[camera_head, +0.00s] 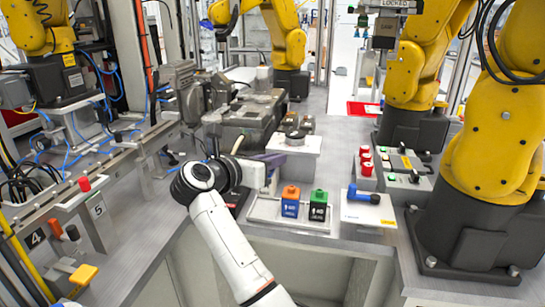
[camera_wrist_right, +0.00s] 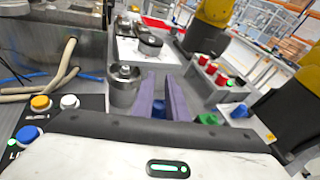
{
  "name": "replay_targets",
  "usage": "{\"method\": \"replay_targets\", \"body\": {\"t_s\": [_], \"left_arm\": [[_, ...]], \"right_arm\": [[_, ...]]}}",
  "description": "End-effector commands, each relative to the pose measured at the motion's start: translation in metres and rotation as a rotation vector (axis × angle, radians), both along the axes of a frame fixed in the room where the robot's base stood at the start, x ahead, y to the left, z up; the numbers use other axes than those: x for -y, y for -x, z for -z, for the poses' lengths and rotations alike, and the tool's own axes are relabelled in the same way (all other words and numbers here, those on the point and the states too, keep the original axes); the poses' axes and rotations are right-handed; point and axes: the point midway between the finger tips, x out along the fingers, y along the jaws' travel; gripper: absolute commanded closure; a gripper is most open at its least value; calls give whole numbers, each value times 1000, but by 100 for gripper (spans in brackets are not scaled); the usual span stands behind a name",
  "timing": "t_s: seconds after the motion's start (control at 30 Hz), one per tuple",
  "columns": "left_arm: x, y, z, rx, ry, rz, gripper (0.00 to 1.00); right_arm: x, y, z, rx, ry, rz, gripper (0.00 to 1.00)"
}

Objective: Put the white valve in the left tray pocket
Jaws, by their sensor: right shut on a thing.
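My right gripper (camera_head: 268,163) is over the left part of the light tray (camera_head: 262,213). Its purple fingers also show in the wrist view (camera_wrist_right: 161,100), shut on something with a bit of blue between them. I take it for the white valve, mostly hidden by the fingers and wrist. In the tray, a blue block with an orange top (camera_head: 290,203) stands in the middle and a green-topped block (camera_head: 318,205) at the right. The left pocket beside the orange one shows no block on its visible front part. My left gripper is not in view.
A white plate with a blue handled part (camera_head: 363,194) lies right of the tray. Red buttons (camera_head: 366,161) stand behind it. A white stand with a round metal part (camera_head: 294,141) is behind the tray. Yellow arms (camera_head: 500,120) rise at the right.

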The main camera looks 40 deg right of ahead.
Motion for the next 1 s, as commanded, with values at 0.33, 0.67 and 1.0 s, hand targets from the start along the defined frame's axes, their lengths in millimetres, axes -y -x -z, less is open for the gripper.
{"method": "replay_targets", "body": {"t_s": [0.33,0.67,1.0], "left_arm": [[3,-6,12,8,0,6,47],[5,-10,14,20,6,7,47],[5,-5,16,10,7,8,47]], "right_arm": [[0,0,28,1,0,0,100],[0,0,39,1,1,0,100],[0,0,39,0,1,0,100]]}}
